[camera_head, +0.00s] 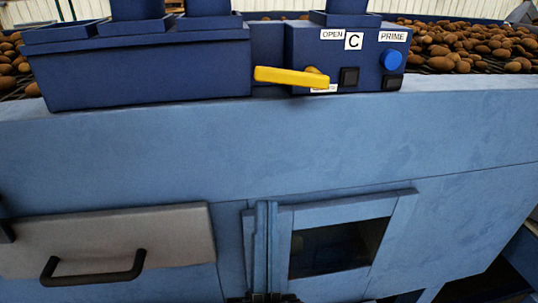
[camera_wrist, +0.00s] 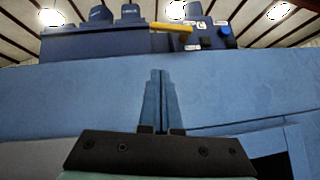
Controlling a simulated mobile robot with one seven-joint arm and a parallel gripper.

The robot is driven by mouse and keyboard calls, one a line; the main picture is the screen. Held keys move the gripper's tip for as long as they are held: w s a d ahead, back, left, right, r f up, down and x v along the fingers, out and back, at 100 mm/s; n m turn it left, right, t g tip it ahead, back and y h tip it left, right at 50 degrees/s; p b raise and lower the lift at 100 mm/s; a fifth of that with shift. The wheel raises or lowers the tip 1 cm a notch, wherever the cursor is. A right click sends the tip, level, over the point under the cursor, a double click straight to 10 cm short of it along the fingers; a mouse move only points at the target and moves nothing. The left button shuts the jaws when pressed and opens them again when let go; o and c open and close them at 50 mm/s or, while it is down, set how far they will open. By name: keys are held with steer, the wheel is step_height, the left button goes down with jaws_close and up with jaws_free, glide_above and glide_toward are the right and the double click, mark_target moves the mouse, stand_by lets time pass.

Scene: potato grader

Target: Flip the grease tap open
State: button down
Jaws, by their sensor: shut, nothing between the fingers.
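The grease tap has a yellow lever (camera_head: 285,76) on the front of a dark blue box (camera_head: 370,62). The lever lies nearly level and points left from its pivot. An OPEN label (camera_head: 332,34) sits above the pivot, and another label below is mostly hidden by the lever. The lever also shows at the top of the wrist view (camera_wrist: 171,27). My gripper (camera_wrist: 159,72) is shut and empty, with its blue fingers pointing up. In the head view my gripper (camera_head: 262,204) is in front of the blue panel, below the lever and apart from it.
A blue PRIME button (camera_head: 391,60) and black square buttons (camera_head: 348,77) sit right of the lever. A dark blue tank housing (camera_head: 150,70) stands left. Potatoes (camera_head: 465,46) lie behind. Below are a black handle (camera_head: 93,268) and a framed window (camera_head: 338,248).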

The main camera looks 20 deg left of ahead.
steer(key=p, duration=0.7)
glide_toward(289, 73)
steer(key=w+a, duration=0.2)
steer(key=w+a+r, duration=0.1)
steer(key=w+a, duration=0.1)
steer(key=shift+w+a, duration=0.2)
steer(key=shift+d+r+p, duration=0.25)
steer(key=shift+r+p, duration=0.65)
steer(key=shift+p, duration=0.1)
